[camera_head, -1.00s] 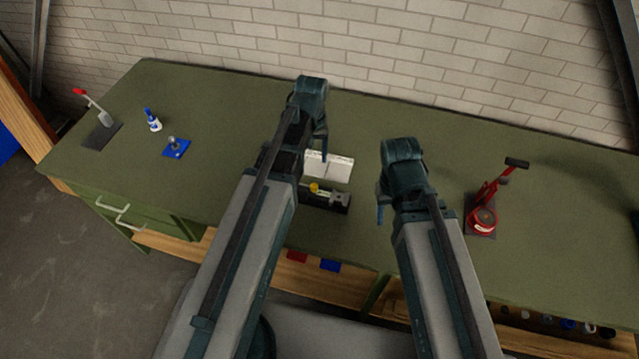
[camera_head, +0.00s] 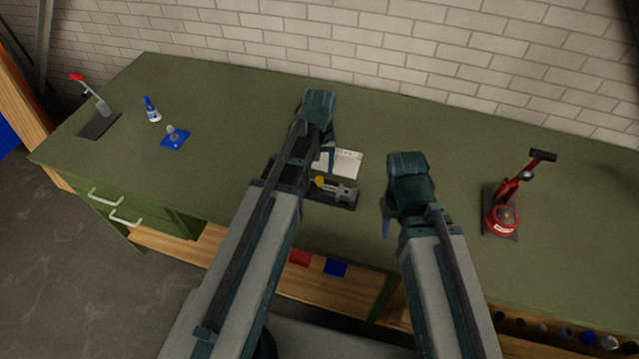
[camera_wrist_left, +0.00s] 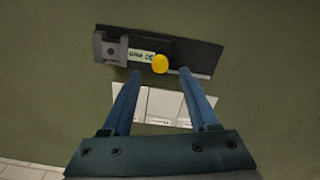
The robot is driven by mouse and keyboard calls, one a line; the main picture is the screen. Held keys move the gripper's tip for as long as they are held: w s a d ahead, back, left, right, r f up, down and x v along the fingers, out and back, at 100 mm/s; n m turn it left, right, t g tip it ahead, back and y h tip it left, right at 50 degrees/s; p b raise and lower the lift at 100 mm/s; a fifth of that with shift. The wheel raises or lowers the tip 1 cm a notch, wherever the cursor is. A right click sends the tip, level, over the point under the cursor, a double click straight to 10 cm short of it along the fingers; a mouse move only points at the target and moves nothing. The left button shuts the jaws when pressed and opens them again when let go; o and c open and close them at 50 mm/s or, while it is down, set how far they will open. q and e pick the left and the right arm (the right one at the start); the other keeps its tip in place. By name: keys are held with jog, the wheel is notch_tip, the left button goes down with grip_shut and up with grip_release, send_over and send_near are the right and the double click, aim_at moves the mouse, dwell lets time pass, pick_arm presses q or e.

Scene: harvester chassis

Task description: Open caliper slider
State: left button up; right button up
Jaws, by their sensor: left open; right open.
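The caliper (camera_head: 342,192), a grey tool with a yellow knob (camera_head: 320,181), lies on a dark base on the green bench, partly hidden by my left arm in the head view. In the head view my left gripper (camera_head: 329,158) is above the bench. My right gripper (camera_head: 386,218) is open and empty, right of the caliper.
A white card (camera_head: 347,163) lies behind the caliper. A red device with a lever (camera_head: 502,217) stands at the right. A lever on a dark plate (camera_head: 101,106), a blue-and-white bottle (camera_head: 152,111) and a blue plate (camera_head: 174,139) stand at the left. The bench (camera_head: 240,110) is otherwise mostly clear.

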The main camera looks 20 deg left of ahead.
aim_at(319, 178)
pick_arm(q)
notch_tip(319, 178, down, 4)
jog(key=b, duration=0.3)
jog(key=shift+f, duration=0.15)
pick_arm(e)
notch_tip(319, 178, down, 4)
jog(key=shift+f, duration=0.15)
pick_arm(q)
jog(key=shift+c, duration=0.2)
grip_shut()
dwell(0.7)
